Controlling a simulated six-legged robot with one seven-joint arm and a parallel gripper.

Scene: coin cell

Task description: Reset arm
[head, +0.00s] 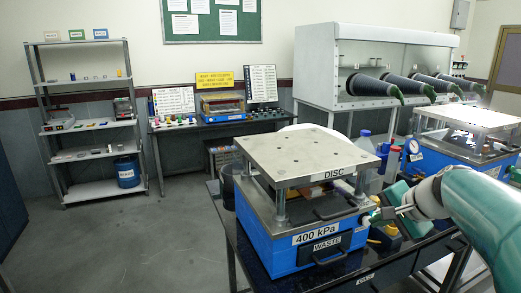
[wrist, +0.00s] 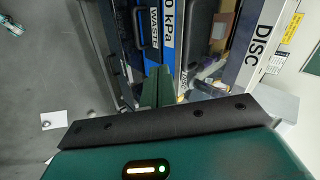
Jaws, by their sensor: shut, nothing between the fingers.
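My arm reaches in from the right edge of the head view. My gripper (head: 378,215) is near the front right corner of the blue press marked DISC, 400 kPa and WASTE (head: 300,255). In the wrist view my gripper (wrist: 158,80) shows as two green fingers close together, with nothing between them. The press (wrist: 165,45) appears turned on its side beyond the fingertips. I cannot tell whether the fingertips touch it.
A black bench (head: 350,281) carries the press, with bottles and small items beside my gripper. A second blue press (head: 465,145) stands behind right. A glovebox (head: 375,65), shelf rack (head: 90,135) and display table (head: 215,125) stand at the back. Floor at left is clear.

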